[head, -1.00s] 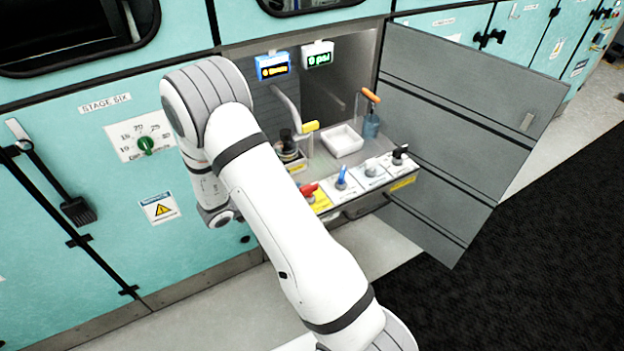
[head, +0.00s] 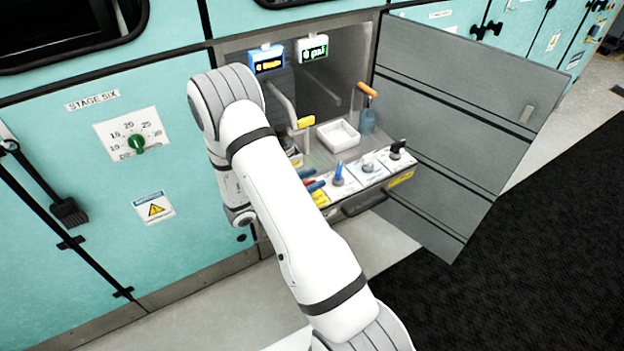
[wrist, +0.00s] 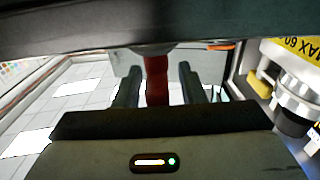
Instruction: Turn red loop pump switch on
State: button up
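The red switch handle (wrist: 157,82) stands between the two dark fingers of my gripper (wrist: 158,88) in the wrist view. Light gaps show on both sides of the handle, so the fingers are open around it and appear not to press on it. In the head view, a small part of the red switch (head: 307,173) shows beside my arm, above its yellow plate (head: 320,198). A blue tip beside it looks like one of my fingers. Most of my gripper is hidden behind my arm there.
A blue switch (head: 338,175), a grey switch (head: 368,165) and a black switch (head: 397,150) stand in a row to the right. A white tray (head: 338,135), a yellow-handled tap (head: 305,122) and two displays are behind. The open grey door (head: 460,110) bounds the right side.

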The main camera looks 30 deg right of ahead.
jog(key=shift+c, duration=0.3)
grip_shut()
